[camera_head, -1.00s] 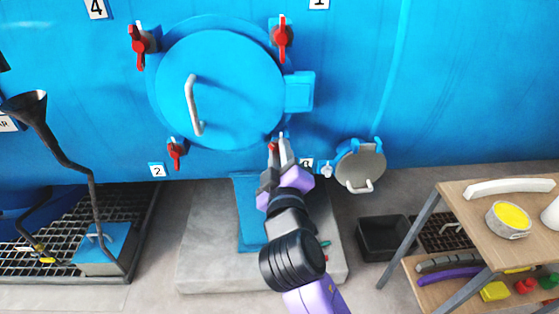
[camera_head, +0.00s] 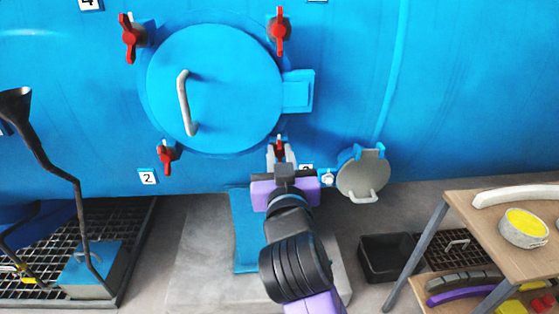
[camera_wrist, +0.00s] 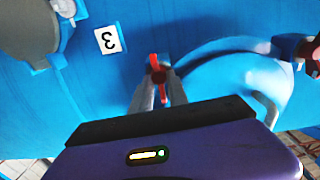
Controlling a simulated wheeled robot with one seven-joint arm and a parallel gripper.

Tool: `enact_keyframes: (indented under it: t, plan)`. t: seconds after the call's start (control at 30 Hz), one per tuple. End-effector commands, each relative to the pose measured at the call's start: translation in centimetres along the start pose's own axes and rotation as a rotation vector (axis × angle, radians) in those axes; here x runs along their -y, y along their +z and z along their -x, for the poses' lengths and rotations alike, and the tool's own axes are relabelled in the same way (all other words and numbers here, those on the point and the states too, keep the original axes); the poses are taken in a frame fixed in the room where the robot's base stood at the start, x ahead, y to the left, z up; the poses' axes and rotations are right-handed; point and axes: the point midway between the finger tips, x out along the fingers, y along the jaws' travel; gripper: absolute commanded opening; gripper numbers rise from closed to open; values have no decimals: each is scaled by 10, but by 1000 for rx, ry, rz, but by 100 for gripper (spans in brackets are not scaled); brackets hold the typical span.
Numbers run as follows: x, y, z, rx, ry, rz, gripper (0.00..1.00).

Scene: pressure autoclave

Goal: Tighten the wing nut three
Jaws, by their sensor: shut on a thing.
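Wing nut three (camera_head: 280,144) is red and sits at the lower right of the round blue door (camera_head: 215,85). It also shows in the wrist view (camera_wrist: 154,65), near the "3" label (camera_wrist: 107,39). My gripper (camera_head: 280,151) is at this wing nut, with one grey finger on each side of it. In the wrist view my gripper (camera_wrist: 160,92) is shut on the wing nut, whose wings stand roughly upright between the fingers. The fingers and wrist hide part of the nut in the head view.
Other red wing nuts sit at the door's upper right (camera_head: 280,31), upper left (camera_head: 130,38) and lower left (camera_head: 166,157). A small grey hatch (camera_head: 362,174) is right of my gripper. A wooden shelf (camera_head: 470,215) stands at the right, beside a black bin (camera_head: 385,258).

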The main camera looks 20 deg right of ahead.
Motion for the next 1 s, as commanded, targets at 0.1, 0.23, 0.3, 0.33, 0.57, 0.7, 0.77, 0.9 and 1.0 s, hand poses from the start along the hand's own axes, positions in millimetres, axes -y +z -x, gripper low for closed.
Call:
enact_keyframes:
  t: [0.1, 0.23, 0.3, 0.33, 0.57, 0.7, 0.77, 0.9, 1.0]
  plan:
    - [0, 4, 0, 7, 1, -34, 0]
    - [0, 4, 0, 8, 1, -57, 0]
    - [0, 4, 0, 8, 1, -63, 0]
    - [0, 4, 0, 8, 1, -64, 0]
    - [0, 3, 0, 8, 1, -66, 0]
    - [0, 4, 0, 8, 1, -66, 22]
    - [0, 3, 0, 8, 1, -66, 34]
    - [0, 2, 0, 5, 1, -66, 42]
    - [0, 2, 0, 4, 0, -66, 42]
